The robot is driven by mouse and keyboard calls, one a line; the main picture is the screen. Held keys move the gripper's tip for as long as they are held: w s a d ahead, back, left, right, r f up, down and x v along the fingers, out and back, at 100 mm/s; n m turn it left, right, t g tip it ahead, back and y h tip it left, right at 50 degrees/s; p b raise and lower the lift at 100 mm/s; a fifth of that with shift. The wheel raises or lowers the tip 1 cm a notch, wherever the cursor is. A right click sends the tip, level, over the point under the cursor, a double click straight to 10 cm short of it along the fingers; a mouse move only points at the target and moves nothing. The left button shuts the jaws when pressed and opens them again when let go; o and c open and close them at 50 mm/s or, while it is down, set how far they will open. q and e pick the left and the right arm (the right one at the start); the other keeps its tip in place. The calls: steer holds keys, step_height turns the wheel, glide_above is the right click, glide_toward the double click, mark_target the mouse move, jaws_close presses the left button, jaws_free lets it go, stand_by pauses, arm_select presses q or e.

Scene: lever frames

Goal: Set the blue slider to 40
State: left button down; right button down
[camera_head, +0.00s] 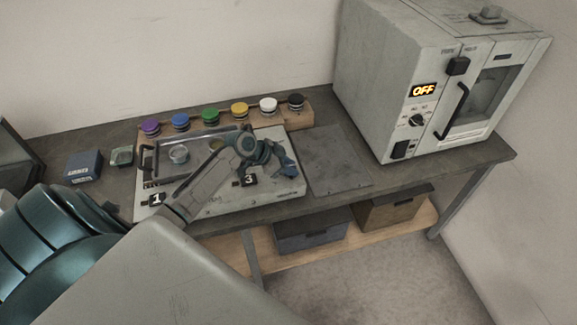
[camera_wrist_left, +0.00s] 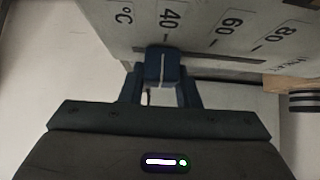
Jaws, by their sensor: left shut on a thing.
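The blue slider (camera_wrist_left: 160,68) shows in the left wrist view, with a pale line down its face. It sits on the slot of a pale panel (camera_wrist_left: 200,30) marked °C, 40, 60 and 80. The slider's pale line stands at or very near the 40 mark (camera_wrist_left: 170,15). My left gripper (camera_wrist_left: 161,92) is shut on the slider, one finger on each side. In the head view my left gripper (camera_head: 287,168) is over the right part of the panel unit (camera_head: 225,203) on the bench. The slider cannot be made out clearly there.
A row of coloured knobs on a wooden strip (camera_head: 222,121) runs behind the panel unit. A blue box (camera_head: 84,166) lies to the left. A grey oven (camera_head: 400,90) reading OFF stands at the right. Between lies a flat dark plate (camera_head: 335,160). Bins (camera_head: 312,232) stand below.

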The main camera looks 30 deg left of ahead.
arm_select(q)
steer(key=c, duration=1.1)
jaws_free()
steer(key=shift+s+d+f, duration=0.15)
steer(key=shift+d, duration=0.2)
steer(key=shift+a+r, duration=0.2)
steer(key=shift+a, duration=0.05)
steer(key=shift+s+a+r, duration=0.15)
steer(key=shift+s+a, duration=0.05)
steer(key=b+v, duration=0.2)
steer(key=v, duration=0.5)
steer(key=shift+s+r+b, duration=0.25)
steer(key=shift+s+b, duration=0.05)
steer(key=shift+b, duration=0.1)
steer(key=shift+v, duration=1.1)
arm_select(e)
steer(key=f, duration=0.1)
steer(key=a+f, duration=0.1)
steer(key=f, duration=0.1)
steer(key=shift+w+a+f, duration=0.25)
steer(key=shift+w+a, duration=0.05)
steer(key=shift+w, duration=0.05)
arm_select(q)
steer(key=shift+d+r, duration=0.1)
arm_select(e)
steer(key=shift+a, duration=0.25)
